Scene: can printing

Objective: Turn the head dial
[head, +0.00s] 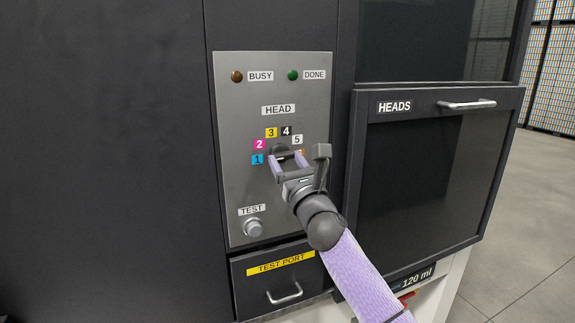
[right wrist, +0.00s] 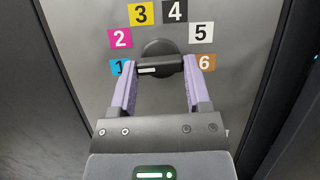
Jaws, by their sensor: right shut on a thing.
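The head dial (head: 278,149) is a dark round knob with a bar grip on the grey control panel (head: 318,90). Numbered labels 1 to 6 arc around it under a HEAD sign (head: 278,110). My right gripper (head: 287,156) is shut on the dial's bar, one lilac finger at each end. In the right wrist view the bar of the dial (right wrist: 160,68) lies nearly level between the fingertips (right wrist: 159,68). A white mark on the bar's left half lies toward the cyan 1 label (right wrist: 116,67). The left gripper is not in view.
BUSY (head: 237,76) and DONE (head: 293,75) lamps sit above, both dim. The TEST button (head: 254,228) is at lower left, over the TEST PORT drawer (head: 262,290). The HEADS door (head: 432,180) with its handle (head: 466,104) stands to the right.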

